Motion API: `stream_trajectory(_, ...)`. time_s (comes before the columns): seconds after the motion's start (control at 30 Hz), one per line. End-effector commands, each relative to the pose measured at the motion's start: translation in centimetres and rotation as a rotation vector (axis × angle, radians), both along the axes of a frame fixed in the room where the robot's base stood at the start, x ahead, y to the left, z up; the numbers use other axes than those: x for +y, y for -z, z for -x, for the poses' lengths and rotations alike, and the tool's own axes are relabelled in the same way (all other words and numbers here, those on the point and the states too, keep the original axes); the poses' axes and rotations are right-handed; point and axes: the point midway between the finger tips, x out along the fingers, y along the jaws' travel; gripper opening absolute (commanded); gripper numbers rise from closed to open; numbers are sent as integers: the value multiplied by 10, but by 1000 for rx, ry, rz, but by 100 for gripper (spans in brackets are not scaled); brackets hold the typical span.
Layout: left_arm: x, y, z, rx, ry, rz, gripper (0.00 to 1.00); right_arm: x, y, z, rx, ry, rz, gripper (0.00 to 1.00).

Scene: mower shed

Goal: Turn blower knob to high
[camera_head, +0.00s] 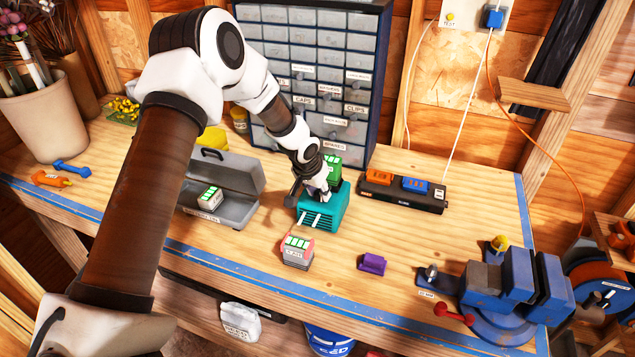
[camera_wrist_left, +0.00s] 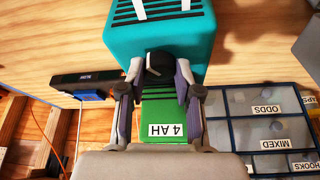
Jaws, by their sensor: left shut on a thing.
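The teal blower (camera_head: 327,212) stands on the workbench in front of the drawer cabinet; it fills the top of the left wrist view (camera_wrist_left: 200,42). A green battery block marked "4 AH" (camera_wrist_left: 160,112) sits against it. The blower's black knob (camera_wrist_left: 158,64) shows between my left fingertips in the wrist view. My left gripper (camera_head: 317,190) reaches down onto the blower and is shut on the knob, one finger on each side. In the head view the gripper hides the knob, and its setting cannot be read. My right gripper is not in view.
Behind are a drawer cabinet (camera_head: 370,60) and black charger (camera_head: 400,196). A blue vise (camera_head: 510,280) is at the right edge.

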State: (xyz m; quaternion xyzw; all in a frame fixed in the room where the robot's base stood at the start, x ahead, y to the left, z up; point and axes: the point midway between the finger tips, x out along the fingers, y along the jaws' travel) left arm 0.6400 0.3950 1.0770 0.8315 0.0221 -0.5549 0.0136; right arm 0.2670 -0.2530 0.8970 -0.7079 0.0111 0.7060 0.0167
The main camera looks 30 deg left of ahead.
Motion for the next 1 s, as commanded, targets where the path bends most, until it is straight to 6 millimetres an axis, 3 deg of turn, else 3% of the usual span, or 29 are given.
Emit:
stream_trajectory(0.2, -2, 16, -1, -3, -203, -2, 0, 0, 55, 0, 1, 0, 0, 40)
stream_trajectory(0.5, -3, 15, -2, -3, -495, 1, 0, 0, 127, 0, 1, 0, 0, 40)
stream_trajectory(0.7, -4, 10, -2, -2, -677, 1, 0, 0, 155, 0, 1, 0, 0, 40)
stream_trajectory(1.0, -5, 6, -3, 1, -885, 2, 0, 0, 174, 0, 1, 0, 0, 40)
